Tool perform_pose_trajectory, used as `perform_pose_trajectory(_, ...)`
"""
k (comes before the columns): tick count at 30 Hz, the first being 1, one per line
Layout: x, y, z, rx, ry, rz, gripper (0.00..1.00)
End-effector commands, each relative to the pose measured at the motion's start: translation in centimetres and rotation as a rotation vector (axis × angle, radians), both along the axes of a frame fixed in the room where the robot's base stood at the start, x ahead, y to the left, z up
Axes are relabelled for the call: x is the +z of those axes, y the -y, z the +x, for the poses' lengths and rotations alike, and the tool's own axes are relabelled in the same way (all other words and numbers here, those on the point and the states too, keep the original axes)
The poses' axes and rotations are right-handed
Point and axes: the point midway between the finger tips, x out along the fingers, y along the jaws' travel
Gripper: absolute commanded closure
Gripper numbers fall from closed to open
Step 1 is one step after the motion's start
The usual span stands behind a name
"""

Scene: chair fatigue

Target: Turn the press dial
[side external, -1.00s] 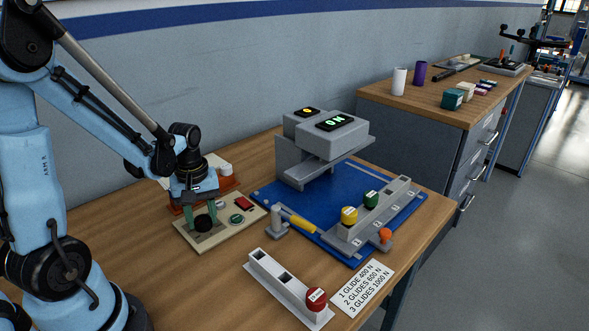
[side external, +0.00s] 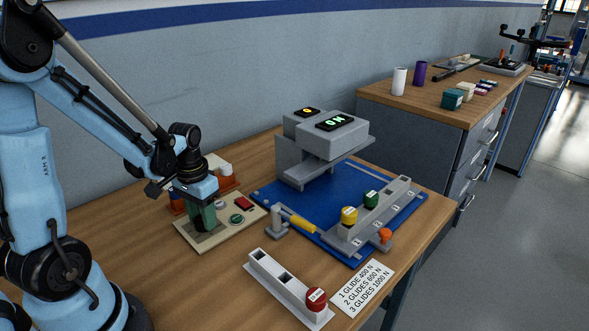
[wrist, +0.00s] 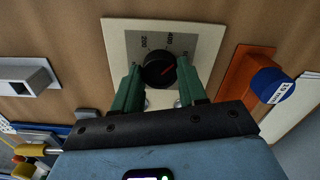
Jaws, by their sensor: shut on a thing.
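The press dial is a black round knob (wrist: 160,66) with a red pointer line, set in a grey scale plate on a cream panel (wrist: 115,38). Its pointer aims to the upper right in the wrist view, just right of the 400 mark. My gripper (wrist: 159,82) has its two green fingers shut on the dial, one on each side. In the side view my gripper (side external: 203,222) is down at the panel (side external: 217,240) and hides the dial. The grey press (side external: 330,136) stands behind, with a lit green display on top.
The panel also carries a red button (side external: 244,203) and a green knob (side external: 236,218). An orange holder (wrist: 245,75) stands close beside it. A blue mat (side external: 275,200) bears the press and a rail with yellow and green plugs. A white rack (side external: 270,278) is in front.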

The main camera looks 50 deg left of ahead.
Motion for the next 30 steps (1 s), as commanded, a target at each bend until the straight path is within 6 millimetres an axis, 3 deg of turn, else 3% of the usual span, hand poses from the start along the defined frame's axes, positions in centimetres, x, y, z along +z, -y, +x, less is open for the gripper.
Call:
perform_pose_trajectory(15,-0.02,-0.02,0.04,-0.334,0.002,0.001,0.89)
perform_pose_trajectory(30,-0.02,-0.01,0.06,-0.394,0.003,0.001,0.89)
